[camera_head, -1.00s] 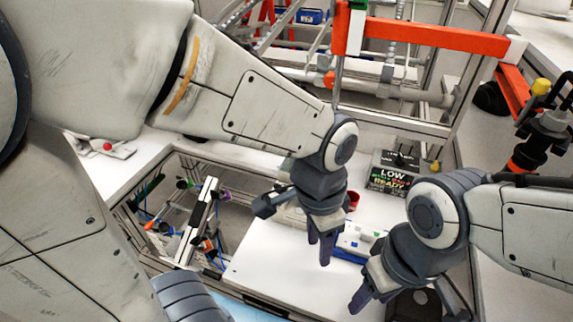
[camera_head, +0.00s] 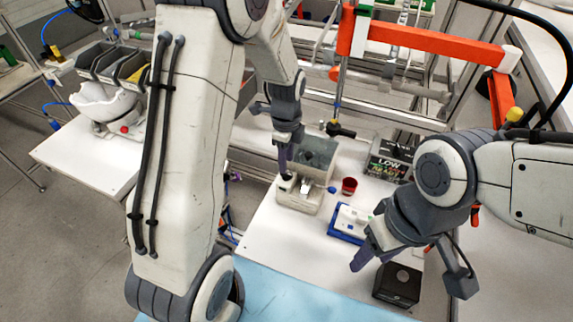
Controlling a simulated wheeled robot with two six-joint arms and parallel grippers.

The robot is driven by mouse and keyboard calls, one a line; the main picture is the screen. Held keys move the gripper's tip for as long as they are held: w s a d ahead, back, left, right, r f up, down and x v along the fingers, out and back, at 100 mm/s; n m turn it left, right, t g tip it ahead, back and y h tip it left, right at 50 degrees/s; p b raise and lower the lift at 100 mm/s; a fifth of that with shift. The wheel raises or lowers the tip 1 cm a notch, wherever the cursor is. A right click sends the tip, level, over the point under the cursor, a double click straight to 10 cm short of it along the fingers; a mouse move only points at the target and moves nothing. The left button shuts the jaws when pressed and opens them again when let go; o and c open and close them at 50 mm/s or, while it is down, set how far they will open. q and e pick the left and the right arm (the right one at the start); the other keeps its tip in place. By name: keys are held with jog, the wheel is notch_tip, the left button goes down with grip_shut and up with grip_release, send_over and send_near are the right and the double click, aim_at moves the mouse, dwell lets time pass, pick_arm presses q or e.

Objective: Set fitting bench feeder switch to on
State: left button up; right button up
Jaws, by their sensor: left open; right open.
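The bench feeder (camera_head: 300,198) is a pale box with a grey see-through hopper (camera_head: 318,152), standing on the white bench (camera_head: 270,238). Small dark and light details show on its front top; I cannot tell which is the switch or its position. My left gripper (camera_head: 271,138) is open above the feeder's left side, one finger pointing down close to its top. I cannot tell whether it touches. My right gripper (camera_head: 408,272) is open and empty over the bench's right part, near a dark box (camera_head: 397,287).
A red cup (camera_head: 349,186) and a blue tray (camera_head: 340,232) with white parts lie right of the feeder. An orange beam (camera_head: 425,39) crosses above. A white helmet shell (camera_head: 104,103) sits on the left table.

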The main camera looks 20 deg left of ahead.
aim_at(286, 176)
pick_arm(q)
jog(key=shift+f+p, duration=0.45)
jog(key=shift+f, duration=1.7)
grip_shut()
